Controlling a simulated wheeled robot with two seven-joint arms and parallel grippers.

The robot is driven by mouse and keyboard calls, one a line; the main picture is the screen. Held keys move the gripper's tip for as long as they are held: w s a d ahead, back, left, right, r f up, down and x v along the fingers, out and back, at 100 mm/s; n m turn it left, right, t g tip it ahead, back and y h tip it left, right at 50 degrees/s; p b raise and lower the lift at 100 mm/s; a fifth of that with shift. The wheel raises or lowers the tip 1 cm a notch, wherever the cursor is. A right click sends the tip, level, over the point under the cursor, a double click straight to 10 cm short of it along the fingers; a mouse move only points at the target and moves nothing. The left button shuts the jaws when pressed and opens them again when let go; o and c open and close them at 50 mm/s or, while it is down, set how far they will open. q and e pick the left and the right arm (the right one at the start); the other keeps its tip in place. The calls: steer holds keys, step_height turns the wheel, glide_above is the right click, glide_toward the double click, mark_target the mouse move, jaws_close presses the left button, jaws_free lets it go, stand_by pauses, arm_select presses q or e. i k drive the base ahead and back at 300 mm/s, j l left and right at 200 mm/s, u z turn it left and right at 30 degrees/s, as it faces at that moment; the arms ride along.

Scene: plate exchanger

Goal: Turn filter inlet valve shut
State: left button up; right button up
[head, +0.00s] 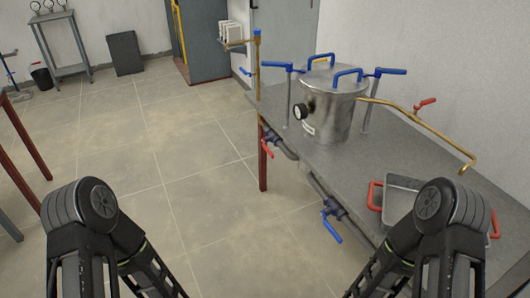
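A steel filter vessel (334,103) with a lid, blue handles and a round gauge (300,112) stands on a grey bench. Several valves show around it. A red-handled valve (267,148) and a blue-handled valve (332,228) are on pipework along the bench's front edge. I cannot tell which one is the filter inlet valve. Only dark links of my two arms show at the bottom; neither gripper is in view.
The grey bench (385,155) runs along the right wall. A metal tray with red handles (375,196) lies at its near end. A red-legged table (25,135) is at the left edge. The tiled floor between is clear.

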mark_target(267, 150)
steer(key=i+j, duration=0.45)
steer(key=j, duration=0.25)
steer(key=i+j+z, duration=0.1)
steer(key=i+j, duration=0.15)
steer(key=j, duration=0.15)
steer(key=i+j, duration=0.2)
steer(key=j, duration=0.15)
steer(key=i+j, duration=0.2)
steer(key=j, duration=0.2)
steer(key=i+j+z, duration=0.1)
steer(key=j, duration=0.25)
steer(key=i+j, duration=0.5)
steer(key=j, duration=0.3)
steer(key=z, duration=0.05)
